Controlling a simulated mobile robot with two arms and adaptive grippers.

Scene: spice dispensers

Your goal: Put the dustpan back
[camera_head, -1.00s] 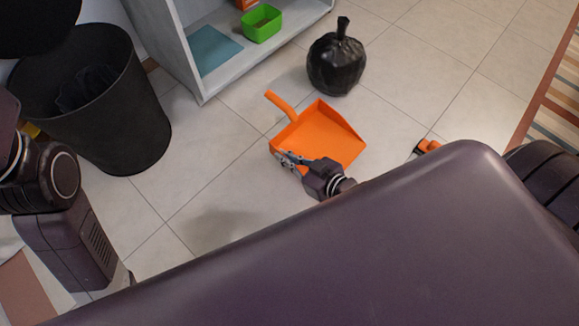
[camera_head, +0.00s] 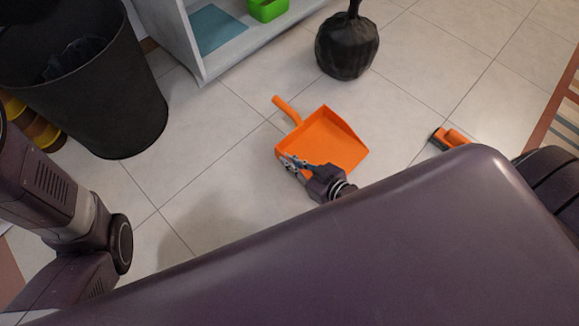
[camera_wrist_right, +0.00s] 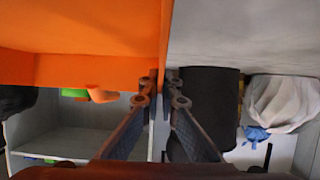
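The orange dustpan (camera_head: 328,137) shows in the head view at the middle, its handle pointing up and left. My right gripper (camera_head: 288,164) is at the pan's near left edge. In the right wrist view the dustpan (camera_wrist_right: 80,50) fills the upper left, and the right gripper's fingertips (camera_wrist_right: 161,78) are close together with the pan's thin edge between them. It looks shut on that edge. I cannot tell the pan's height above the floor. My left arm shows at the left of the head view, but its gripper is out of view.
A black bin (camera_head: 115,95) stands at the left. A pale shelf unit (camera_head: 180,45) with a green box (camera_head: 267,9) is at the back. A black bag (camera_head: 347,48) sits on the floor behind the dustpan. An orange and black item (camera_head: 452,138) lies to the right. Floor tiles between are clear.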

